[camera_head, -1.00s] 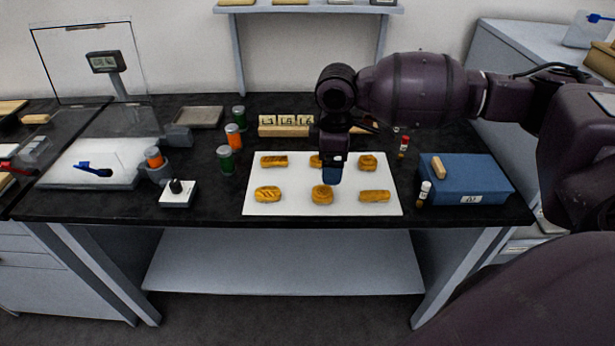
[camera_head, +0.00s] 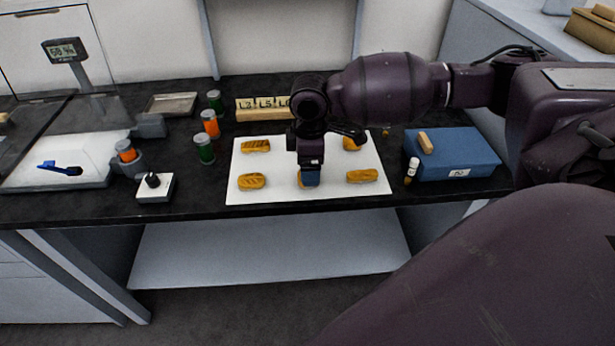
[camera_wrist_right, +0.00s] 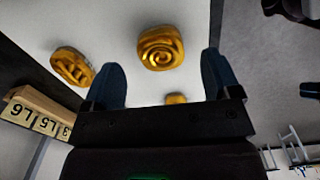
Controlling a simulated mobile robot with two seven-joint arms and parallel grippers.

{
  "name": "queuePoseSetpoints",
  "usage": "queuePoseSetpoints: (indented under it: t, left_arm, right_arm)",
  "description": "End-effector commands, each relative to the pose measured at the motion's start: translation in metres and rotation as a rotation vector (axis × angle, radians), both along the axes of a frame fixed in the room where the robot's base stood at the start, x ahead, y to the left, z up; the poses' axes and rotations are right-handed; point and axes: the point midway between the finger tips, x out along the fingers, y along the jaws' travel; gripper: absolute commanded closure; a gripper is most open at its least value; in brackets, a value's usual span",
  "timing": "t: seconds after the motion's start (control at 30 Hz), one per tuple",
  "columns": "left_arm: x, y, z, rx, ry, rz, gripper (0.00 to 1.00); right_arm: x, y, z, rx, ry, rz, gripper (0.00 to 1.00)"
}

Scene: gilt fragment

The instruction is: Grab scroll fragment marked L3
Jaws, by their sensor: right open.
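Several gold scroll fragments lie on a white board (camera_head: 320,196). In the head view they are at far left (camera_head: 256,146), far right (camera_head: 352,143), near left (camera_head: 252,181) and near right (camera_head: 362,176). A near middle fragment (camera_head: 300,181) is mostly hidden by my right gripper (camera_head: 310,178). No marking is readable on any fragment. In the right wrist view, my right gripper (camera_wrist_right: 163,70) is open, with a spiral fragment (camera_wrist_right: 160,47) ahead between its fingers, apart from them. My left gripper is not in view.
A wooden rack (camera_head: 262,115) behind the board bears tiles, with L3 and L5 legible. A blue box (camera_head: 455,160) and a small vial (camera_head: 412,168) stand right of the board. Orange and green jars (camera_head: 211,124) and a white-based knob device (camera_head: 154,186) stand left.

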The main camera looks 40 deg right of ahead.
Motion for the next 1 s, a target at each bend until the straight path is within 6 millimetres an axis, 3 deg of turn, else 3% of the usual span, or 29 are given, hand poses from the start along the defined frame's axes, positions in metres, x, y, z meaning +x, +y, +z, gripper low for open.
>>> queuePoseSetpoints:
  t: [0.2, 0.47, 0.8, 1.0]
  left_arm:
    - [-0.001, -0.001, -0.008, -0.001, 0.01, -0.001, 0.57]
    - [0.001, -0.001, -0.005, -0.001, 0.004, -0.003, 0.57]
    - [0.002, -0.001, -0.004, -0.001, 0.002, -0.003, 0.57]
    - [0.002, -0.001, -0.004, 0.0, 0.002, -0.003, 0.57]
  right_arm:
    - [-0.001, 0.002, -0.031, 0.0, 0.004, 0.001, 0.17]
    - [-0.001, 0.001, -0.031, -0.001, 0.0, 0.001, 0.17]
    - [-0.001, 0.001, -0.031, -0.001, 0.001, 0.001, 0.69]
    - [-0.001, 0.001, -0.031, -0.001, 0.001, 0.001, 0.71]
